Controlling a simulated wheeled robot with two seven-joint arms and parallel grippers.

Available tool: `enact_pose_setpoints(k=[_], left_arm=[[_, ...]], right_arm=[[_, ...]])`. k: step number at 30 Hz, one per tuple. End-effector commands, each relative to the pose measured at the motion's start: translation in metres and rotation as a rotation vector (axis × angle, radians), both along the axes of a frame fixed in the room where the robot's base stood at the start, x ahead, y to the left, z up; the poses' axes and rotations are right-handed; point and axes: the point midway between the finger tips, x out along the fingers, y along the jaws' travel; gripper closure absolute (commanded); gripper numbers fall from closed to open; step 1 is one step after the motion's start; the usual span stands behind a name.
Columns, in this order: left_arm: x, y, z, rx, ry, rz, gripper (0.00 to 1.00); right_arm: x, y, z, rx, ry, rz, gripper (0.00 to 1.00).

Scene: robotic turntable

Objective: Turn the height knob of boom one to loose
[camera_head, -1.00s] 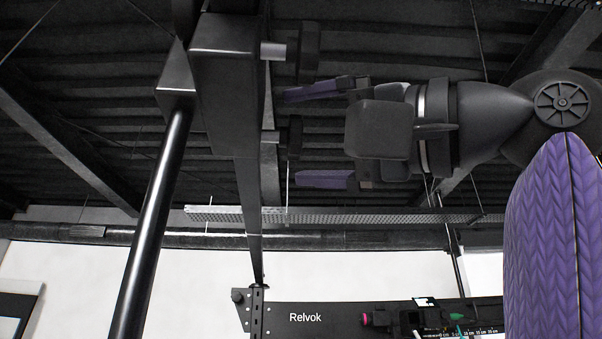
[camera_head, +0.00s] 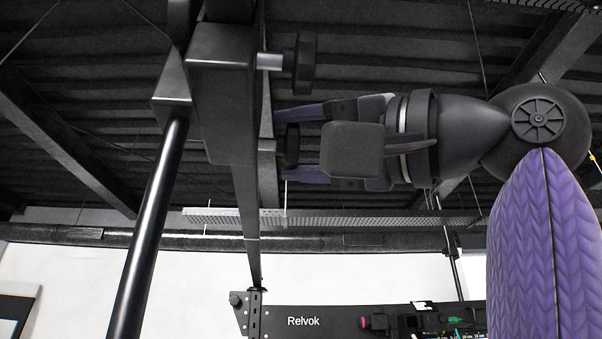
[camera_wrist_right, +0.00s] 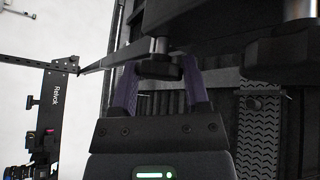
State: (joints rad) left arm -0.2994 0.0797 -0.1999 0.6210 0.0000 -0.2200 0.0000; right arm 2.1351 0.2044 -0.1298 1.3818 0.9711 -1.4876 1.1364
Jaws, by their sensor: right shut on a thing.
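The boom's black housing (camera_head: 222,95) hangs at the upper left of the head view and carries two black knobs on its right side. The upper knob (camera_head: 305,62), on a silver shaft, is free. My right gripper (camera_head: 288,145) is shut on the lower knob (camera_head: 292,147), with one purple finger above it and one below. In the right wrist view the gripper's fingers stand on either side of this knob (camera_wrist_right: 160,67), and the free knob (camera_wrist_right: 287,50) is at the right. No label shows which knob sets height. My left gripper is not in view.
A shiny black pole (camera_head: 150,230) slants down at the left. A black panel marked Relvok (camera_head: 340,320) stands at the bottom, with small items along it. A perforated tray (camera_head: 350,218) runs across behind the boom. Dark ceiling beams fill the background.

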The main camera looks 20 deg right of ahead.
Motion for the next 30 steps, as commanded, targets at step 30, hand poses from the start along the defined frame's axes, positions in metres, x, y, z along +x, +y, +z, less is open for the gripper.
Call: enact_pose_setpoints(k=[30], left_arm=[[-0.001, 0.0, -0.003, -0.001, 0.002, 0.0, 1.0]], right_arm=[[0.005, -0.001, -0.003, -0.158, -0.803, 0.003, 0.99]])
